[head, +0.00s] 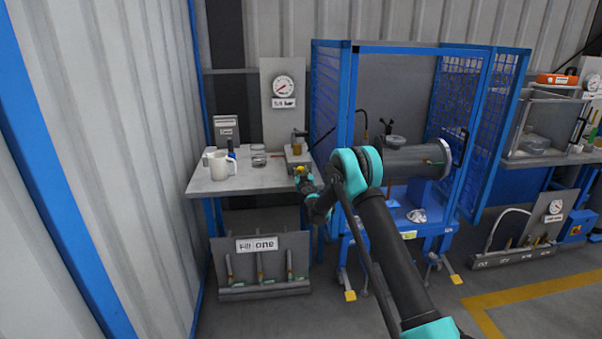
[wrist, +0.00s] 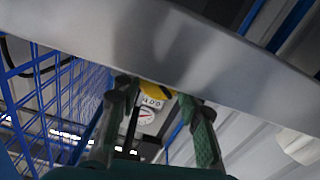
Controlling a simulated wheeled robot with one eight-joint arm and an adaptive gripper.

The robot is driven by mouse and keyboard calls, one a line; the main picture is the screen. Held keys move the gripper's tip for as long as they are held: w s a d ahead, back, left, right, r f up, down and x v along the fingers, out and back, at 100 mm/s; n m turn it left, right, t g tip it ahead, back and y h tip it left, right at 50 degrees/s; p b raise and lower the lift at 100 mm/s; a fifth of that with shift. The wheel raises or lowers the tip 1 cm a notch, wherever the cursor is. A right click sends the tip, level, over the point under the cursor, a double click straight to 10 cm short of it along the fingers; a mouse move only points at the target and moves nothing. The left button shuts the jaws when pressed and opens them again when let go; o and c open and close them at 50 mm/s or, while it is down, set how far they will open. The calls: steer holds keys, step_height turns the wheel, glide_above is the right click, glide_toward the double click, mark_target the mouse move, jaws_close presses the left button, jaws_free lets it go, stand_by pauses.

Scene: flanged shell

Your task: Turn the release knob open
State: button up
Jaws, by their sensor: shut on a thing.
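The release knob (head: 300,169) is a small yellow knob at the front right edge of the grey bench, below a small grey block (head: 296,154). My gripper (head: 302,179) reaches it from the front and is shut on it. In the wrist view my gripper (wrist: 157,95) has one finger on each side of the yellow knob (wrist: 160,87), which shows partly between the fingertips. The knob's upper part is hidden behind the bench edge. How far the knob is turned cannot be told.
The grey bench (head: 262,179) carries a white mug (head: 220,165) and small dishes. A pressure gauge (head: 283,87) stands on a panel behind. A blue mesh cage (head: 325,90) with a grey cylinder (head: 412,158) is close on the right. A labelled rack (head: 262,268) stands under the bench.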

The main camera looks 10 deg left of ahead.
steer(key=n, duration=0.7)
steer(key=shift+a, duration=0.1)
stand_by(0.5)
steer(key=o, duration=1.2)
steer(key=shift+c, duration=0.2)
